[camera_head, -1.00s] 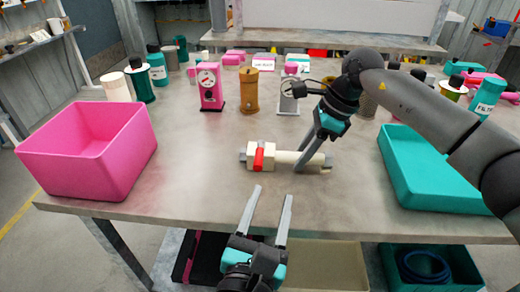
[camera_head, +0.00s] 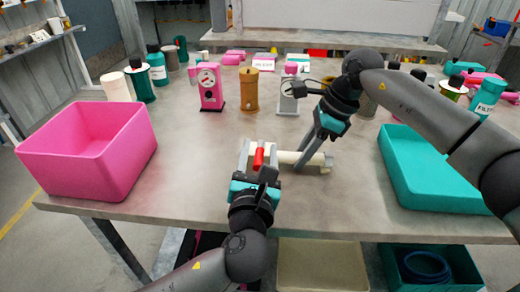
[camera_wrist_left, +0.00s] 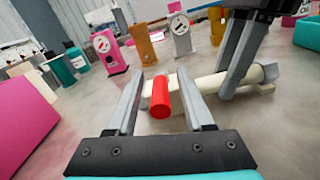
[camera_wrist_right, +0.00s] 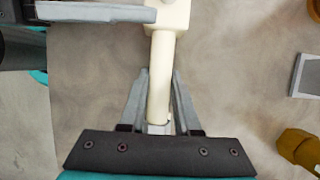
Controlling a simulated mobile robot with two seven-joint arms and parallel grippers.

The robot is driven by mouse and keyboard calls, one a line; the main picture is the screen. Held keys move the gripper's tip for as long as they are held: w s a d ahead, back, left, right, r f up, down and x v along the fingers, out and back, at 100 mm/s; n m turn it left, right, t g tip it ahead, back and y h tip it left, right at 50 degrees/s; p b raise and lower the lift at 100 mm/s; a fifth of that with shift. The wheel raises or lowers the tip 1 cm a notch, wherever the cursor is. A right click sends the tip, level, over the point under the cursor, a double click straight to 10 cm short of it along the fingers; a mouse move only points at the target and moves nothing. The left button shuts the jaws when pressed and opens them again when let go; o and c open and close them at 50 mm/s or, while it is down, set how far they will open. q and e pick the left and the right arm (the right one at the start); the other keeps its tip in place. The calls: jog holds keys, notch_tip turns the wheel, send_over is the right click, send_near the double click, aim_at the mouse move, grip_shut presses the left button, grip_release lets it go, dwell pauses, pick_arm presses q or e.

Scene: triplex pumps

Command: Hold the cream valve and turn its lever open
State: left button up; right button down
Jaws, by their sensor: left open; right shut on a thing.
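The cream valve (camera_head: 287,158) lies on the grey table. It also shows in the right wrist view (camera_wrist_right: 161,75). Its red lever (camera_head: 259,157) is at the valve's left part and shows as a red rounded bar in the left wrist view (camera_wrist_left: 161,97). My right gripper (camera_head: 303,166) is shut on the valve's pipe at its right part; in the right wrist view its fingers (camera_wrist_right: 158,95) lie on both sides of the pipe. My left gripper (camera_head: 259,150) is open, with its fingers (camera_wrist_left: 158,85) on either side of the red lever. Contact with the lever cannot be told.
A pink bin (camera_head: 88,150) stands at the left and a teal tray (camera_head: 440,190) at the right. A pink gauge stand (camera_head: 210,87), a brown cylinder (camera_head: 249,90) and a grey gauge stand (camera_head: 288,95) stand behind the valve. The table's front left is clear.

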pick_arm(q)
jog(key=shift+w, duration=0.3)
jog(key=shift+c, duration=0.4)
grip_shut()
dwell(0.9)
